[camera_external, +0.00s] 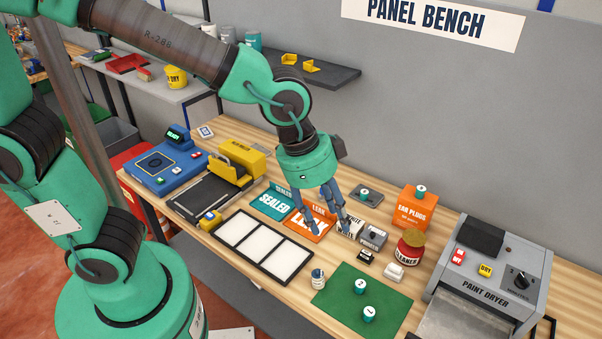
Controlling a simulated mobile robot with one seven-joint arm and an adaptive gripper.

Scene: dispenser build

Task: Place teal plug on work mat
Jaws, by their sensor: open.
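The green work mat (335,297) lies at the front of the bench. Two small teal cylinders with white numbered tops stand on it, one near its middle (360,287) and one closer to its front (368,315). Another small teal-and-white piece (365,194) is on a dark grey pad, and one more (420,191) is on top of the orange ear plugs box (413,212). I cannot tell which is the teal plug. My gripper (328,229) points down, open, over the orange sign mat (307,232), behind and left of the work mat. Nothing shows between its fingers.
A red cleaner jar (409,248), a grey box (373,237) and a white block (394,271) stand behind the work mat. A small cup (318,279) is at its left. The paint dryer (490,270) stands right; a white-panelled frame (263,247) lies left.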

